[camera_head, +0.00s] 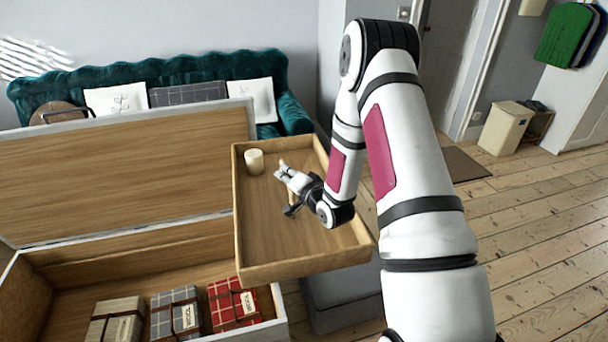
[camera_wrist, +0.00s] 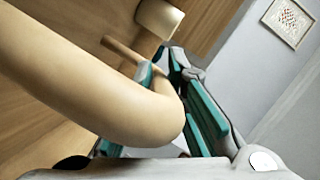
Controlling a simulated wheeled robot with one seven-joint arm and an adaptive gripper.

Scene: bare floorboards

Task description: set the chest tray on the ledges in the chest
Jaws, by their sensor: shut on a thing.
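The chest tray (camera_head: 300,262) is a shallow light-wood tray, held up at the chest's right end. It overlaps the right side of the open chest (camera_head: 28,305) in the head view. My gripper (camera_head: 285,176) is over the inside of the tray, shut on its pale wooden handle (camera_wrist: 95,80), which fills much of the wrist view. The handle's lower part is mostly hidden in the head view. The chest has white outer walls and a wooden inside. A wooden strip, seemingly a ledge (camera_head: 130,264), runs along its back wall; the right end is hidden behind the tray.
A cream candle-like cylinder (camera_head: 254,161) stands in the tray. Several wrapped packages (camera_head: 176,311) lie on the chest floor. The raised lid (camera_head: 120,170) stands behind. A grey box (camera_head: 342,298) is below the tray. A teal sofa (camera_head: 190,72) is at the back.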

